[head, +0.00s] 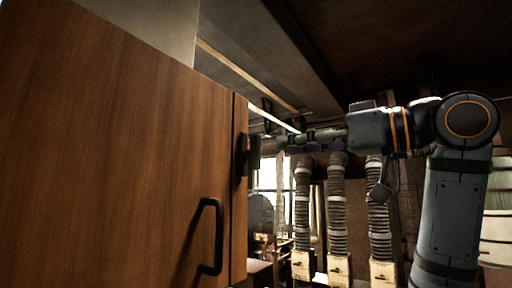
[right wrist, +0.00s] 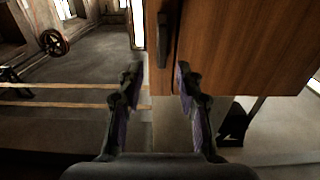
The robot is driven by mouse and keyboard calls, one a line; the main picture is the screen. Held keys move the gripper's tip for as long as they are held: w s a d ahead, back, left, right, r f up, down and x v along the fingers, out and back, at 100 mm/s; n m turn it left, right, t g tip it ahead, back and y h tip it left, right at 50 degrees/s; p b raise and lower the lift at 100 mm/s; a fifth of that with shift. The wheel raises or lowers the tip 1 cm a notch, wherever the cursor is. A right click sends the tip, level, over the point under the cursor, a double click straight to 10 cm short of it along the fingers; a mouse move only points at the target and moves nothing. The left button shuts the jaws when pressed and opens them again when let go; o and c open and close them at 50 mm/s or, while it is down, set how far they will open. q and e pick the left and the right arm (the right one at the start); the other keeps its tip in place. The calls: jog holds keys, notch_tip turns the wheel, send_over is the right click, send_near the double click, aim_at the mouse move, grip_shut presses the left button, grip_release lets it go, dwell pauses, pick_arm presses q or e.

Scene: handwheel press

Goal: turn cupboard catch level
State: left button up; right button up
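The wooden cupboard (head: 110,150) fills the left of the head view, its door shut. A dark catch (head: 242,155) sits near the right edge of its front and looks upright. In the right wrist view the catch (right wrist: 163,39) is a dark bar running up the picture beside a seam. My right gripper (head: 264,145) comes in from the right, close to the catch. In the right wrist view my right gripper (right wrist: 160,78) is open, its fingers on either side of the catch's line. I cannot tell whether they touch it. My left gripper is not in view.
A black door handle (head: 212,236) stands out low on the cupboard front. Several ribbed hoses (head: 338,210) hang behind my right arm. A handwheel (right wrist: 54,42) shows at the upper left of the right wrist view. Open floor (right wrist: 80,75) lies left of the cupboard there.

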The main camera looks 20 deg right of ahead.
aim_at(260, 148)
jog(key=p+x, duration=0.1)
jog(key=x, duration=0.1)
jog(key=p+x, duration=0.1)
jog(key=x, duration=0.2)
jog(key=p+x, duration=0.2)
jog(key=x, duration=0.1)
jog(key=shift+s+a+r, duration=0.15)
jog(key=shift+a+r, duration=0.1)
jog(key=shift+a, duration=0.05)
jog(key=shift+w+a+f, duration=0.15)
jog(key=shift+w+a, duration=0.05)
jog(key=shift+w, duration=0.25)
jog(key=shift+s+d, duration=0.1)
jog(key=shift+c, duration=0.6)
grip_shut()
